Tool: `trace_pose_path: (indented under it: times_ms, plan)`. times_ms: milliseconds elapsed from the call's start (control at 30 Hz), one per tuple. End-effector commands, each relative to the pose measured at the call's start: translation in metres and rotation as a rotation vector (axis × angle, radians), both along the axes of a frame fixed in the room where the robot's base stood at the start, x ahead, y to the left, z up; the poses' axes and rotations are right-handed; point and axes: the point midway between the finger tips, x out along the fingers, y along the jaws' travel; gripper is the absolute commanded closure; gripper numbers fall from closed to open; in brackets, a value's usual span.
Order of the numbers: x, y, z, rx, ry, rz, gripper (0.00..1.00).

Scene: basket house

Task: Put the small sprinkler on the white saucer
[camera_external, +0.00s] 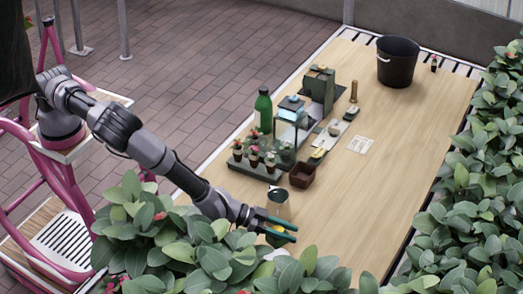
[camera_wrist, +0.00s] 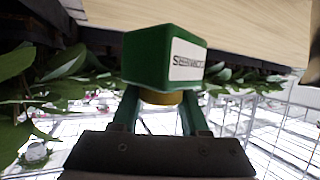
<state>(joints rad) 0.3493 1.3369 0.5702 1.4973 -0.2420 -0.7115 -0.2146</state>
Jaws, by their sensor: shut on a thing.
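My gripper (camera_external: 292,233) is at the near left side of the wooden table, with its fingers pointing right. In the wrist view my gripper (camera_wrist: 160,103) is shut on a green block-shaped thing with a white label and a yellow lower part, apparently the small sprinkler (camera_wrist: 150,60). In the external view a small yellow part of the sprinkler (camera_external: 279,229) shows between the fingers. A whitish patch, possibly the white saucer (camera_external: 274,254), shows just below the gripper, mostly hidden by leaves. I cannot tell whether the sprinkler touches anything below.
A metal cup (camera_external: 278,203) stands just behind my gripper. A brown square pot (camera_external: 302,175), a tray of potted plants (camera_external: 255,169) and a green bottle (camera_external: 263,110) stand farther back. A black bucket (camera_external: 397,62) is at the far end. Leafy bushes (camera_external: 215,250) crowd the near edge. The table's right middle is clear.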

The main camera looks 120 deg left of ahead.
Motion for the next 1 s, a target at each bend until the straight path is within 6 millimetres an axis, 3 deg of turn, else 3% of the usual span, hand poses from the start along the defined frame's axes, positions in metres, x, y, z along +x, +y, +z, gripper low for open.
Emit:
trace_pose_path:
  times_ms: [100,267,533,900,933,1000]
  plan:
    - [0.0,0.0,-0.019,0.0,-0.001,0.0,1.0]
    - [0.001,0.0,-0.029,0.0,-0.003,-0.001,1.0]
    - [0.0,0.001,-0.066,0.001,-0.002,0.0,1.0]
    - [0.0,0.001,-0.07,-0.001,-0.003,0.001,1.0]
    - [0.0,0.0,-0.07,-0.001,-0.002,0.002,0.48]
    - [0.0,0.0,-0.07,-0.001,-0.003,0.001,0.26]
